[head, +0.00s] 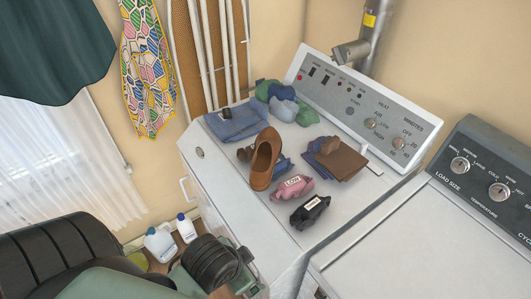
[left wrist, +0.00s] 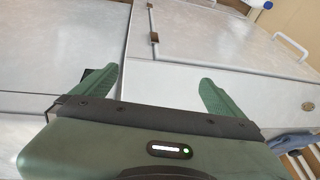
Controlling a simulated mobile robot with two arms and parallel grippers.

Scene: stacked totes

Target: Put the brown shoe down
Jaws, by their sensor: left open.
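The brown shoe (head: 264,162) is on the white dryer top (head: 228,170), among clothes and small bundles, with its opening facing up. No gripper touches it. My left gripper (left wrist: 158,88) is open, with two green fingers wide apart and nothing between them in the left wrist view. White machine fronts show behind the fingers. In the head view my left arm comes in at the lower left, below and left of the shoe; its fingertips cannot be made out there. My right gripper is in neither view.
Around the shoe lie folded blue jeans (head: 237,122), a green-blue cloth pile (head: 283,100), a brown folded cloth (head: 341,160), a pink bundle (head: 292,188) and a black bundle (head: 310,212). Detergent bottles (head: 160,243) stand low at left. The washer lid (head: 420,245) is clear.

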